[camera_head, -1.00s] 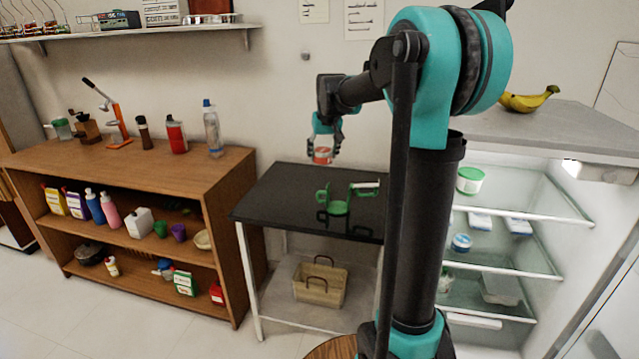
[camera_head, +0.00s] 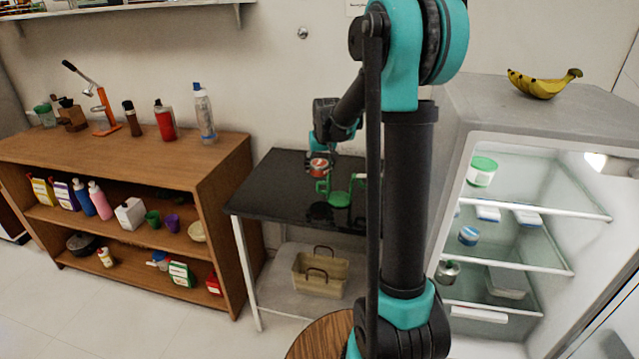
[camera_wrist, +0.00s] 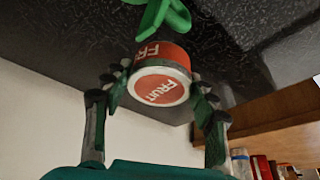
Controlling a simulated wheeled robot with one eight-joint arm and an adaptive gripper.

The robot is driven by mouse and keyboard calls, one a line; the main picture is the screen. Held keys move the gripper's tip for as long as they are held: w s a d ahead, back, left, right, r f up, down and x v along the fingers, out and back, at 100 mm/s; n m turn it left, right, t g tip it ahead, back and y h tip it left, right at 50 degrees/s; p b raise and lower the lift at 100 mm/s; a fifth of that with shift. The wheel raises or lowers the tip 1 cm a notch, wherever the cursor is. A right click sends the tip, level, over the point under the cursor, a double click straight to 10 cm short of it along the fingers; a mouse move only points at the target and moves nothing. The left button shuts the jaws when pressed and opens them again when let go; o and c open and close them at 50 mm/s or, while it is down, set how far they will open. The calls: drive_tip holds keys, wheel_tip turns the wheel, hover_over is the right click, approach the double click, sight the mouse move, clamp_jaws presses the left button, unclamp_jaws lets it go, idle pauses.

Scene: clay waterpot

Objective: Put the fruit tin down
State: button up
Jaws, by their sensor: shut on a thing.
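The fruit tin (camera_head: 318,167) is a small red can with a white top and white lettering. In the wrist view the tin (camera_wrist: 160,75) sits between the two fingers, with its "FRUIT" label showing. My gripper (camera_wrist: 158,98) is shut on its sides. In the head view my gripper (camera_head: 320,158) holds it over the back part of the black table (camera_head: 275,195), behind and left of a green holder (camera_head: 340,199). The tin appears above the tabletop; the exact gap is hard to tell.
The green holder's frame also shows close beyond the tin in the wrist view (camera_wrist: 160,14). The table's left part is bare. A wooden shelf (camera_head: 120,150) with bottles stands left, an open fridge (camera_head: 480,120) right. A basket (camera_head: 320,275) sits below the table.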

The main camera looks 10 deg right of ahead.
drive_tip(key=shift+f, duration=3.6)
drive_tip(key=o, duration=1.3)
drive_tip(key=shift+f, duration=0.1)
